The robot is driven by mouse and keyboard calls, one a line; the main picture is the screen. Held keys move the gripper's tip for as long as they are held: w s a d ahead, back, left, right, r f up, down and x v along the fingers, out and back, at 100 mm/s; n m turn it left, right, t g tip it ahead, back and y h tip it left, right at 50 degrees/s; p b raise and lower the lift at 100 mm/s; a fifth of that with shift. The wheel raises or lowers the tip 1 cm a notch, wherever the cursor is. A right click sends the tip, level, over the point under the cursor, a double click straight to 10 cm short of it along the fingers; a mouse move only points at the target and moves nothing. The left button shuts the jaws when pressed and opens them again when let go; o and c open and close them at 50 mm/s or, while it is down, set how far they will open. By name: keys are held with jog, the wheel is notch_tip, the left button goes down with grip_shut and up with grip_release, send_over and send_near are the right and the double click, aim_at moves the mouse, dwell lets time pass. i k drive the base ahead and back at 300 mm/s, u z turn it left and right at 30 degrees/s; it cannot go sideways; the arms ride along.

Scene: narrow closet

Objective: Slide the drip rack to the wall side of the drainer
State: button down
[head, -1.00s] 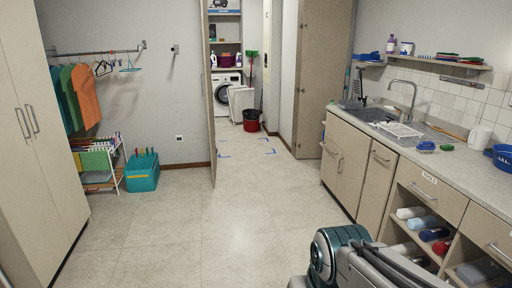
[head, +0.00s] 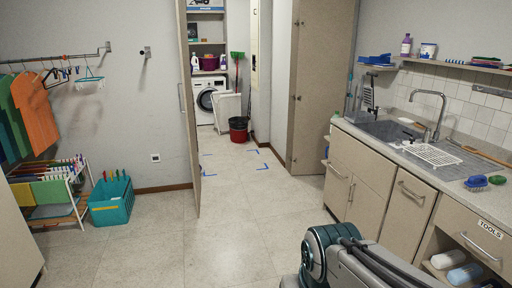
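The drip rack is a white wire grid (head: 432,153) lying flat at the sink end of the grey ribbed drainer (head: 468,163) on the right-hand counter. The sink basin (head: 390,131) and its tall tap (head: 430,110) are just beyond and beside it. The tiled wall (head: 475,118) runs along the drainer's far right side. A long-handled brush (head: 487,155) lies along the wall edge of the drainer. My arm shows at the bottom of the head view, in front of the cabinets, but my gripper is out of view.
A blue brush (head: 476,183) and a green item (head: 497,180) lie on the counter's near end. A shelf (head: 455,67) hangs above the drainer. Open floor (head: 235,230) lies left of the counter. A door (head: 187,110) stands open ahead.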

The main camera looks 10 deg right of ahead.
aim_at(459, 162)
jog(key=z, duration=0.25)
jog(key=i, duration=1.6)
jog(key=z, duration=1.2)
jog(key=i, duration=2)
jog(key=z, duration=0.75)
